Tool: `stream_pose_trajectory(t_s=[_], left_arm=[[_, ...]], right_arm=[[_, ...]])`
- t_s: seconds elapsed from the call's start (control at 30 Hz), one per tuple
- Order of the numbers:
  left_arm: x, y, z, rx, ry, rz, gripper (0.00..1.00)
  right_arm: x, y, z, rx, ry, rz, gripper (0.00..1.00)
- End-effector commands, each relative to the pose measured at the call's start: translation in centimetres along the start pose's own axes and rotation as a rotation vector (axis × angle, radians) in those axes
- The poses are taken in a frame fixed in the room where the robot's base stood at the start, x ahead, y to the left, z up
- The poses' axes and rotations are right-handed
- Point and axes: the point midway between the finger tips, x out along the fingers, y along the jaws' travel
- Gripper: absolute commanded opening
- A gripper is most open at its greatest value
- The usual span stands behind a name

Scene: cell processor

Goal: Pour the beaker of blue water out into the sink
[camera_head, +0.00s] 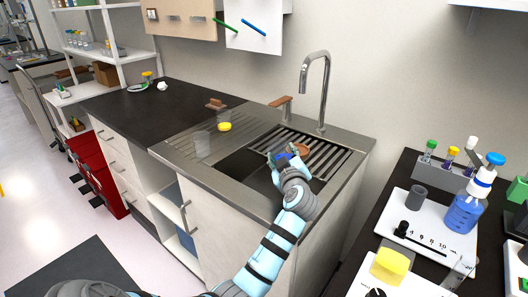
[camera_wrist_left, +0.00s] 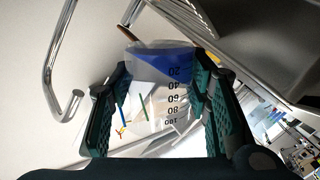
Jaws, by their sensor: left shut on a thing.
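My left gripper (camera_head: 279,155) is over the sink (camera_head: 238,164) in the head view, near the slatted rack. It is shut around a clear beaker, which shows best in the left wrist view (camera_wrist_left: 160,85) between the green finger pads (camera_wrist_left: 155,100). The beaker has black marks from 20 to 100, and blue water (camera_wrist_left: 165,62) sits at its 20 end. The wrist picture appears upside down, with the tap (camera_wrist_left: 52,80) arching downward at the left. In the head view the beaker is mostly hidden, with a spot of blue at the gripper. My right gripper is out of view.
The tap (camera_head: 318,75) rises behind the sink. A brown-handled item (camera_head: 282,101) is at the sink's back edge. The right bench holds a blue-filled bottle (camera_head: 464,211) and white devices. The left counter (camera_head: 130,107) is largely clear.

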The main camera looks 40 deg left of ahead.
Motion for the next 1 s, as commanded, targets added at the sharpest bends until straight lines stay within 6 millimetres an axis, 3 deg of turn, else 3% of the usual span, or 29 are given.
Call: stream_pose_trajectory(t_s=[0.53, 1.0], left_arm=[[-0.1, 0.1, 0.0, -0.062, 0.0, 0.011, 0.0], [0.0, 0.0, 0.3, -0.186, 0.0, 0.029, 0.0]], right_arm=[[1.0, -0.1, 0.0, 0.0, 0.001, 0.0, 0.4], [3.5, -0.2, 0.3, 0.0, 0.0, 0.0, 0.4]])
